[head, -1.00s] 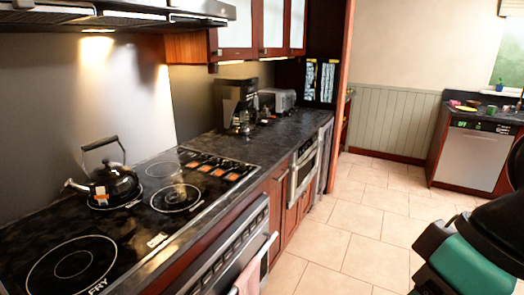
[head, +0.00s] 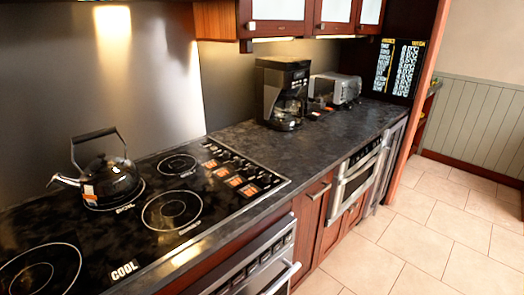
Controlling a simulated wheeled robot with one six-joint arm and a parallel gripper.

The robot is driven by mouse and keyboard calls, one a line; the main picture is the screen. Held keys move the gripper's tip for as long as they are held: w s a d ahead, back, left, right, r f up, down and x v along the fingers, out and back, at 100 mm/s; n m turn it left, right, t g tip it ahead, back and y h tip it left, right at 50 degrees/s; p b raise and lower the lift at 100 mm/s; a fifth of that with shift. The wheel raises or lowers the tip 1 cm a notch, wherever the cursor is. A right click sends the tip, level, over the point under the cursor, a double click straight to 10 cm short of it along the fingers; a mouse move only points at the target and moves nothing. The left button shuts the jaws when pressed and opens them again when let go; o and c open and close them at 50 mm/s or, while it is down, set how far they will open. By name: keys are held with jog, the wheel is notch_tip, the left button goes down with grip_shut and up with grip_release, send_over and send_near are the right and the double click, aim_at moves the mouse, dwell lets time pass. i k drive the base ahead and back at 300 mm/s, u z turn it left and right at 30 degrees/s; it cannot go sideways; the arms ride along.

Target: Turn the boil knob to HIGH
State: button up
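The black glass cooktop (head: 110,235) fills the lower left of the head view. Its control strip runs along the right end, with a row of small dark knobs (head: 238,160) and several orange-and-white label squares (head: 235,181). The lettering on these is too small to read, so I cannot tell which knob is the boil knob or how it is set. The word COOL (head: 124,270) shows on the cooktop's front part. My gripper is not in view.
A black kettle (head: 106,183) stands on the back left burner. A coffee maker (head: 283,93) and a toaster (head: 336,88) stand on the dark counter (head: 330,135) beyond the cooktop. An oven front (head: 260,265) with a bar handle is below. The tiled floor (head: 440,225) at right is clear.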

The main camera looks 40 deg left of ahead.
aim_at(238, 162)
jog(key=u, duration=0.15)
jog(key=i, duration=0.9)
jog(key=u, duration=1.3)
jog(key=i, duration=0.8)
jog(key=u, duration=0.9)
